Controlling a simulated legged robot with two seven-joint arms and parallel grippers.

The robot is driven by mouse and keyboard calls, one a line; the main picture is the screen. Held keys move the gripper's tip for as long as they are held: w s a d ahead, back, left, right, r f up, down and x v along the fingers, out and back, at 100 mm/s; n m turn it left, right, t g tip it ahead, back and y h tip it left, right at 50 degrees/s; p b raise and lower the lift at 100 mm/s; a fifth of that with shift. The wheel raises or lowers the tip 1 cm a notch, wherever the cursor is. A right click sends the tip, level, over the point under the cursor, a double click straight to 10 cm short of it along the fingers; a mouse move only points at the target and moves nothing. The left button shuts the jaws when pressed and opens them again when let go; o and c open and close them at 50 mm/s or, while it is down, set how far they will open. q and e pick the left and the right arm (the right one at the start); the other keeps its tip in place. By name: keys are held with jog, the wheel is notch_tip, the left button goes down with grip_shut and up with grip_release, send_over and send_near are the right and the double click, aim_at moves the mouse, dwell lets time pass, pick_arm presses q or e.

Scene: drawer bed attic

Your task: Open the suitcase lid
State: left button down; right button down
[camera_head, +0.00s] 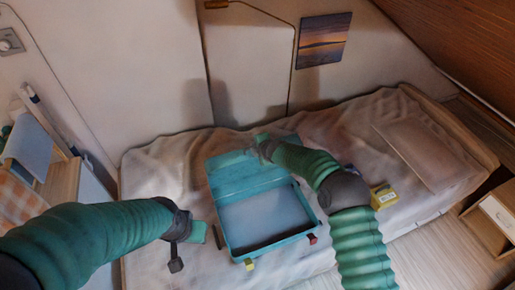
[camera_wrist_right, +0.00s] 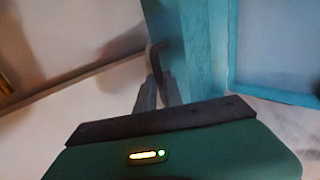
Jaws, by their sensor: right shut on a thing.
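The teal suitcase (camera_head: 272,246) lies on the bed with its lid (camera_head: 240,179) raised at the far side, showing a pale interior. In the right wrist view the lid (camera_wrist_right: 188,45) stands beside the fingers, with the pale interior to its right. My right gripper (camera_head: 262,145) is at the lid's upper edge. Its fingers (camera_wrist_right: 158,92) are shut at a dark curved piece (camera_wrist_right: 156,55) by the lid's edge; exact contact is hard to see. My left gripper (camera_head: 197,250) is left of the suitcase, its fingers apart and empty.
A yellow box (camera_head: 383,196) lies on the bed right of the suitcase, near my right arm. A pillow (camera_head: 425,145) is at the bed's right end. The wall (camera_head: 165,80) rises close behind the bed. A small shelf (camera_head: 62,180) stands at the left.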

jog(key=shift+w+r, duration=0.1)
jog(key=shift+r, duration=0.15)
jog(key=c, duration=1.6)
grip_release()
jog(key=shift+o, duration=0.6)
jog(key=b+v, duration=0.2)
jog(key=v, duration=1.4)
jog(key=shift+s+d+b, duration=0.15)
jog(key=shift+s+b, duration=0.15)
jog(key=shift+r, duration=0.15)
